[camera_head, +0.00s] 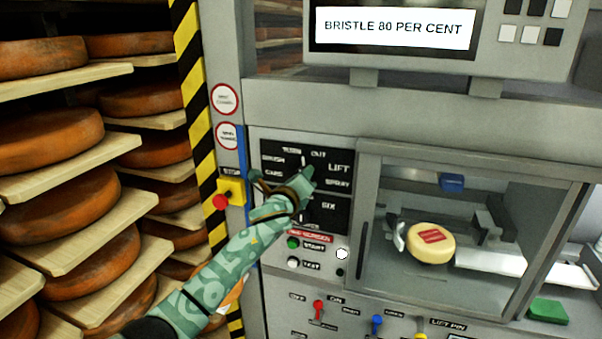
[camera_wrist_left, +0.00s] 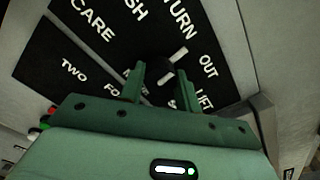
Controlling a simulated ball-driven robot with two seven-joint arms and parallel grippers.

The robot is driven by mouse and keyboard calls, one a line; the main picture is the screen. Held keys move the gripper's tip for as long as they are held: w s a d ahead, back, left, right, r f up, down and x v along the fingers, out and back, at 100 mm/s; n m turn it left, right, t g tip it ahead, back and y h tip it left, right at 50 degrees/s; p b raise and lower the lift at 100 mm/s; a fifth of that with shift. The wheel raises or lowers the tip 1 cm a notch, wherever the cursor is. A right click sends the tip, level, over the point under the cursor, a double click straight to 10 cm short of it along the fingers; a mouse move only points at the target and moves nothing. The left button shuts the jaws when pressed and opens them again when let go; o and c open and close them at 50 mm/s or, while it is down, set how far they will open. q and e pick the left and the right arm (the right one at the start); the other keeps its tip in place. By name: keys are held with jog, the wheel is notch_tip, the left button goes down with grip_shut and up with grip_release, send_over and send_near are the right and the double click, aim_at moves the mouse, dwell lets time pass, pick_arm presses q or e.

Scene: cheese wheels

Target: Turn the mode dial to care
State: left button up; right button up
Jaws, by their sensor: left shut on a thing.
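The mode dial (camera_wrist_left: 158,72) is a dark round knob on a black panel (camera_head: 270,150) with white labels including CARE, TURN, OUT, LIFT and SPRAY. A short white mark by the dial points between TURN and OUT, away from the CARE label (camera_wrist_left: 92,25). My left gripper (camera_head: 304,178) reaches up to this panel from below. In the left wrist view its two green fingers (camera_wrist_left: 160,82) are shut on the dial, one on each side. In the head view the gripper hides most of the dial. My right gripper is not in view.
A second black panel (camera_head: 325,214) sits just below, partly behind my arm. A red stop button (camera_head: 221,202) on a yellow box is close to the left. A glazed chamber (camera_head: 385,270) with a cheese wheel (camera_head: 431,243) is to the right. Cheese shelves (camera_head: 95,210) stand at left.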

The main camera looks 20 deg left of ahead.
pick_arm(q)
jog(key=shift+n+p, duration=3.3)
jog(key=shift+n, duration=7.2)
jog(key=shift+f, duration=0.1)
jog(key=o, duration=1)
jog(key=shift+c, duration=0.2)
jog(key=shift+s, duration=0.1)
jog(key=s, duration=1.6)
jog(key=shift+a, duration=0.25)
